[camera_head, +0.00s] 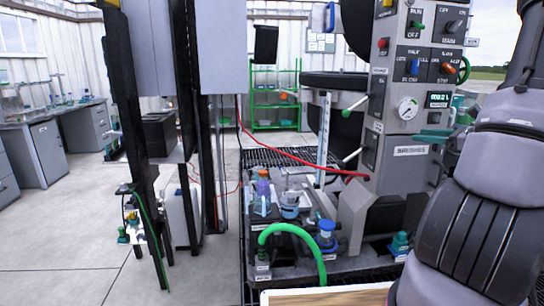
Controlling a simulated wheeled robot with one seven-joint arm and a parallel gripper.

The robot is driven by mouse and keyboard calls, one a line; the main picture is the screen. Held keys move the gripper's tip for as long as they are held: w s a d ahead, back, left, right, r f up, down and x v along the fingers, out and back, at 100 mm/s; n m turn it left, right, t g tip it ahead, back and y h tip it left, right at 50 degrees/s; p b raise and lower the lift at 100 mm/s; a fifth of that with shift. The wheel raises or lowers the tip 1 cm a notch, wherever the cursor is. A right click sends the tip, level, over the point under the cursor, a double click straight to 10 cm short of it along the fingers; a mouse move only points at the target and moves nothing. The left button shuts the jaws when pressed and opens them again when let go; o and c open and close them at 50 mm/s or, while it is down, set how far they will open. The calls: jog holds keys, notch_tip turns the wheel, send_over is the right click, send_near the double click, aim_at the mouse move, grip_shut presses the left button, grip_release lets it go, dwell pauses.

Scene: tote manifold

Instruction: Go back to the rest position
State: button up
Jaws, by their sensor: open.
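My arm (470,215) fills the right side of the view, with grey and black links running from the lower right up to the top right edge. Its end leaves the picture, so my gripper is not in view. No held thing shows. The arm stands in front of part of a grey control panel (408,150) with knobs, a round gauge and a small display.
A wooden-topped surface (330,297) lies at the bottom edge. Behind it, a bench holds bottles, a blue-capped vessel (326,232) and a curved green hose (318,262). Dark posts (135,140) stand left of centre. Open concrete floor (60,240) lies at left.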

jog(key=s+a+r+n+g, duration=0.2)
jog(key=s+a+n+g, duration=0.15)
jog(key=a, duration=0.35)
jog(key=s+a+r+n+g, duration=0.25)
jog(key=a+n, duration=0.25)
jog(key=a, duration=0.3)
jog(key=s+a+r+n+g, duration=0.2)
jog(key=s+a+n+g, duration=0.1)
jog(key=a+n, duration=0.3)
jog(key=s+a+r+n+t+h, duration=0.1)
jog(key=s+a+r+n+h, duration=0.1)
jog(key=s+r+n+h, duration=0.1)
jog(key=s+a+r+n+t+h, duration=0.1)
jog(key=s+a+r+n+h, duration=0.1)
jog(key=s+n, duration=0.4)
jog(key=shift+s+a+r+h, duration=0.3)
jog(key=shift+s+r+h, duration=0.2)
jog(key=shift+s+r, duration=0.2)
